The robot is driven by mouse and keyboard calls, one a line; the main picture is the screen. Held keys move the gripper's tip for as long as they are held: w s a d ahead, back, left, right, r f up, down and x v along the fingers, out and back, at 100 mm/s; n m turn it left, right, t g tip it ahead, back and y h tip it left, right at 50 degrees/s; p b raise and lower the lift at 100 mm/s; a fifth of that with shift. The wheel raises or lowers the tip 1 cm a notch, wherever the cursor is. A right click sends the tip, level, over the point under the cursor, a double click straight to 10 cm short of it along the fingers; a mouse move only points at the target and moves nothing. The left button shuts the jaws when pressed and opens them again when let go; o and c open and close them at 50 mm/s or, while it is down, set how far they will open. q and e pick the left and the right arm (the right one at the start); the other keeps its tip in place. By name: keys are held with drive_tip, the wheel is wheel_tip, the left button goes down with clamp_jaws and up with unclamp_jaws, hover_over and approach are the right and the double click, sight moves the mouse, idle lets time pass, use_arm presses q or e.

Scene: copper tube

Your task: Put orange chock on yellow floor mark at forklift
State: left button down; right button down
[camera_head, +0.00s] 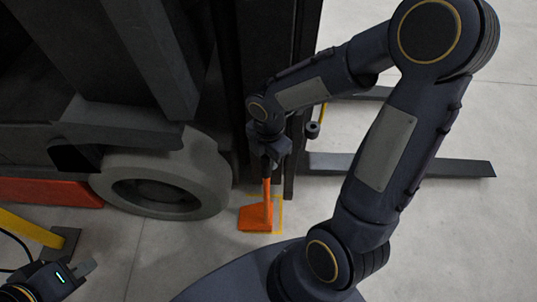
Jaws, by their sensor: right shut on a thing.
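The orange chock (256,218) is a wedge with an upright handle, beside the forklift's front wheel. My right gripper (267,165) is shut on the top of the handle from above. The yellow floor mark (280,212) is a thin outline on the floor; its right side shows just right of the chock, and the chock hides part of it. The chock's body reaches left of the handle toward the wheel. I cannot tell whether its base touches the floor. My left gripper (84,268) is at the lower left, far from the chock; its jaw opening is unclear.
The forklift (125,125) fills the upper left, with its grey wheel (212,180) close to the chock. Its dark fork (420,165) lies along the floor to the right. A yellow bar (30,228) stands near my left gripper. Bare floor lies in front of the wheel.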

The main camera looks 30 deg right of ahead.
drive_tip(key=c, duration=1.1)
unclamp_jaws()
drive_tip(key=shift+f, duration=0.1)
wheel_tip(320, 180, up, 12)
drive_tip(key=p, duration=0.5)
drive_tip(key=shift+f, duration=0.25)
drive_tip(key=shift+s+r, duration=0.1)
drive_tip(key=shift+r, duration=0.45)
drive_tip(key=s+r+m+t+y, duration=0.1)
drive_tip(key=s+r+m+t, duration=0.1)
drive_tip(key=s+m, duration=0.2)
drive_tip(key=s+r+m+t+y, duration=0.1)
drive_tip(key=s+r+m, duration=0.1)
drive_tip(key=m, duration=0.9)
drive_tip(key=s+a+r+m+t+y, duration=0.1)
drive_tip(key=s+r+m+t, duration=0.1)
drive_tip(key=s+m, duration=0.3)
drive_tip(key=shift+s+m+t+y, duration=0.3)
drive_tip(key=shift+m+y, duration=0.1)
drive_tip(key=shift+m, duration=0.8)
drive_tip(key=shift+r, duration=0.1)
